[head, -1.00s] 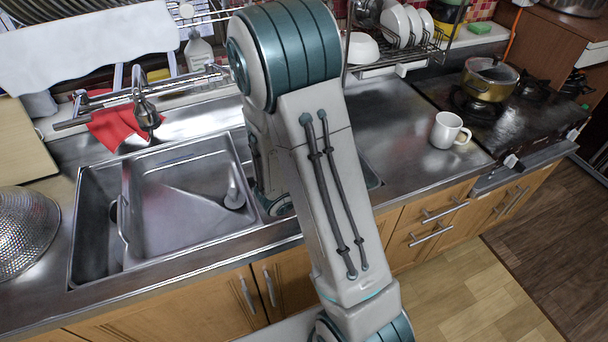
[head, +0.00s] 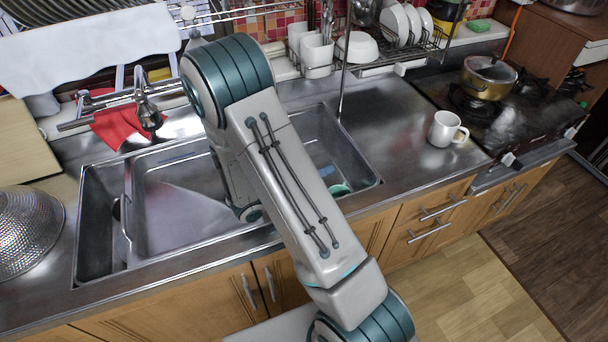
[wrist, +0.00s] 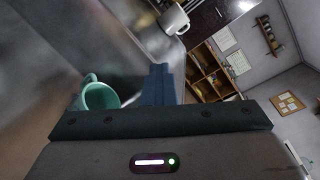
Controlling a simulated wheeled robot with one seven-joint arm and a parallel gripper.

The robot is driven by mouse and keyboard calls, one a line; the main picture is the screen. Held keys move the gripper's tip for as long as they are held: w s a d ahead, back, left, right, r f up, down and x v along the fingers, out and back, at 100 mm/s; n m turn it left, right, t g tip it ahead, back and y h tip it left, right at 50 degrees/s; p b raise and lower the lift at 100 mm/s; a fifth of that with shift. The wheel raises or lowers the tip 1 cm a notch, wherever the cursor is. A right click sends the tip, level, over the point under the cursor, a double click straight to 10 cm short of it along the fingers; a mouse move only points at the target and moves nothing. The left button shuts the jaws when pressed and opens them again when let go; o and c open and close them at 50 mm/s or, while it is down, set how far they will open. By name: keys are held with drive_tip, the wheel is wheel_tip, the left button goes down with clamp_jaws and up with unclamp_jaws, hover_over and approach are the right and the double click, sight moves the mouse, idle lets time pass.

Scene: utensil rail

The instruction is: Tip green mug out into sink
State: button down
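The green mug (wrist: 100,95) shows at the left of the wrist view, its open mouth and handle visible and its lower part hidden behind my gripper's body. In the head view a small green patch of it (head: 340,188) shows low in the right-hand basin of the sink (head: 345,150). I cannot tell how far it is tilted or what is in it. My gripper (wrist: 160,82) has its fingers together in the middle of the wrist view, with nothing seen between them. The mug is beside the fingers, apart from them.
A white mug (head: 445,129) stands on the counter right of the sink, near a pot (head: 487,78) on the stove. A tap (head: 147,105) and a red cloth (head: 118,128) are behind the left basin. A dish rack (head: 390,55) stands at the back. A metal colander (head: 25,230) is at left.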

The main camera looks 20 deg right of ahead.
drive_tip(key=w+a+r+n+t+h+p, duration=0.4)
drive_tip(key=a+r+n+t+h+p, duration=0.1)
drive_tip(key=r+n+p, duration=0.5)
drive_tip(key=shift+w+a+r+n+t+h+p, duration=0.15)
drive_tip(key=shift+a+r+n+t+h+p, duration=0.25)
drive_tip(key=shift+a+h, duration=0.4)
idle(1.1)
idle(1.7)
